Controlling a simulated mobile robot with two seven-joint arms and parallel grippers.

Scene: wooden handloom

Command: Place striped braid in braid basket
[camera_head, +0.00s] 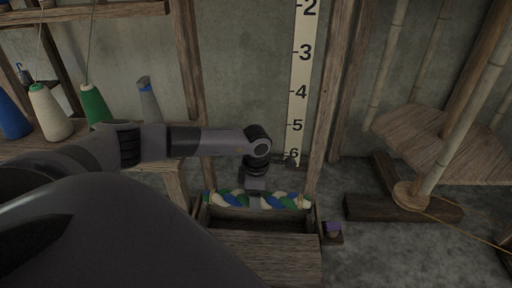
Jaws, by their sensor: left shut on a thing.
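The striped braid (226,200), twisted in green, blue and white, lies lengthwise across the top of a dark wooden box, which looks like the braid basket (262,220). My left gripper (256,190) points down at the middle of the braid and is shut on it. The gripper's fingers are small and partly lost against the braid. I cannot tell whether the braid rests on the box floor or is held just above its rim. My right gripper is not in view.
Cones of thread, including a white one (49,112) and a green one (94,105), stand on a shelf at left. A numbered ruler (301,80) stands behind the box.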

